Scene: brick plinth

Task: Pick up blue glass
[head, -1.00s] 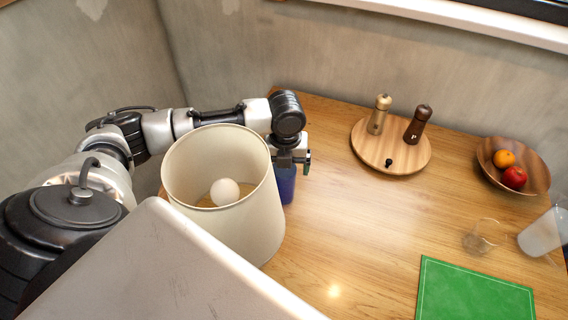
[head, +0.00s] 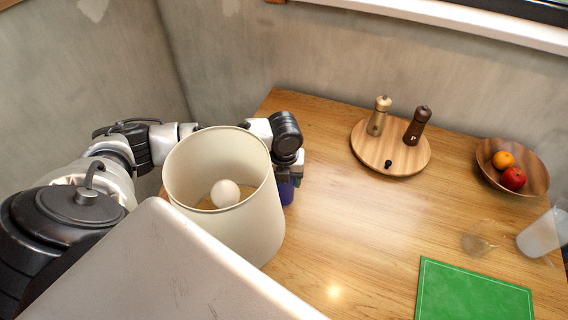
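The blue glass (head: 287,193) stands on the wooden table, just right of the lampshade. Only a small part of it shows; the lampshade and my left gripper hide the rest. My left gripper (head: 290,178) points down over the top of the glass, its fingers level with the upper part of it. The fingers are mostly hidden, so I cannot tell whether they touch the glass or are closed on it. My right gripper is not in view.
A cream lampshade (head: 262,225) with a white bulb stands close beside the glass. A round wooden board (head: 408,160) holds two mills. A fruit bowl (head: 535,178), clear glassware (head: 480,238) and a green mat (head: 472,295) are at right. The table's middle is clear.

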